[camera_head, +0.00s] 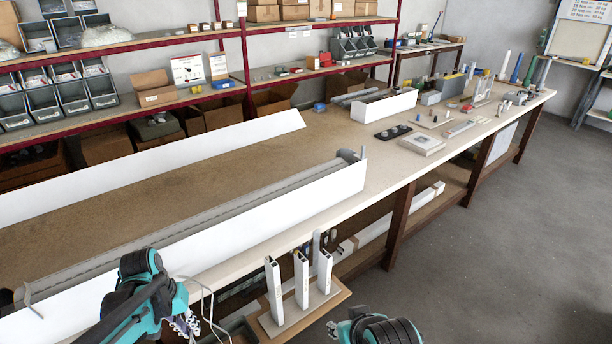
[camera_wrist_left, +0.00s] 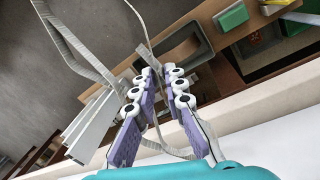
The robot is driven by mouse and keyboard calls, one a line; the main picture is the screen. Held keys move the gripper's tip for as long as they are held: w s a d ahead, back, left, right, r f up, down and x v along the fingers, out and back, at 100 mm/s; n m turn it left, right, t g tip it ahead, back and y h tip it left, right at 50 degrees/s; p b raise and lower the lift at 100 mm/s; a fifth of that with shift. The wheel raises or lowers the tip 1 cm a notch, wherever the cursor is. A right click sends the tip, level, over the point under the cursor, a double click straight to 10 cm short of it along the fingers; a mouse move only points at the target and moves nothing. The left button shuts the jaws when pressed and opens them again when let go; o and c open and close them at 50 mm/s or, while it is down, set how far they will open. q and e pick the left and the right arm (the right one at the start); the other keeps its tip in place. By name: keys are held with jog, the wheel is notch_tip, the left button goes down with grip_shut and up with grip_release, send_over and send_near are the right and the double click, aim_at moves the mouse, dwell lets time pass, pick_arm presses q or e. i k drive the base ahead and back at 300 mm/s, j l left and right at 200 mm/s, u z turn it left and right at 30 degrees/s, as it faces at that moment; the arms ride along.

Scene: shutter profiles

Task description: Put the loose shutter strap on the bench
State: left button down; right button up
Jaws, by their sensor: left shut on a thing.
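My left gripper (camera_head: 186,325) is low in the head view, just in front of the bench (camera_head: 385,187) edge. In the left wrist view its purple fingers (camera_wrist_left: 160,74) are closed on a thin grey strap (camera_wrist_left: 157,124). The strap runs up between the fingertips and loops down beside them. In the head view the pale strap (camera_head: 206,300) hangs in a curve right of the gripper. Its far ends cannot be followed clearly.
A long white shutter box (camera_head: 255,222) with a grey roller (camera_head: 235,200) lies along the bench. A stand with three upright white profiles (camera_head: 301,280) is right of my left gripper. Small parts fill the bench's far right. Bare bench top lies around the box's right end.

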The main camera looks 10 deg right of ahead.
aim_at(375, 166)
jog(key=l+u, duration=0.1)
jog(key=u, duration=3.85)
jog(key=k+l, duration=0.1)
jog(key=k, duration=0.55)
jog(key=k+l, duration=0.15)
jog(key=k, duration=0.55)
jog(key=k+u, duration=0.8)
jog(key=u, duration=0.15)
jog(key=k+l+u, duration=0.1)
jog(key=u, duration=0.35)
jog(key=k+u, duration=0.2)
jog(key=u, duration=0.3)
jog(key=k+u, duration=0.2)
jog(key=u, duration=0.25)
jog(key=k+u, duration=0.15)
jog(key=u, duration=0.35)
jog(key=k+j+u, duration=0.15)
jog(key=u, duration=3.6)
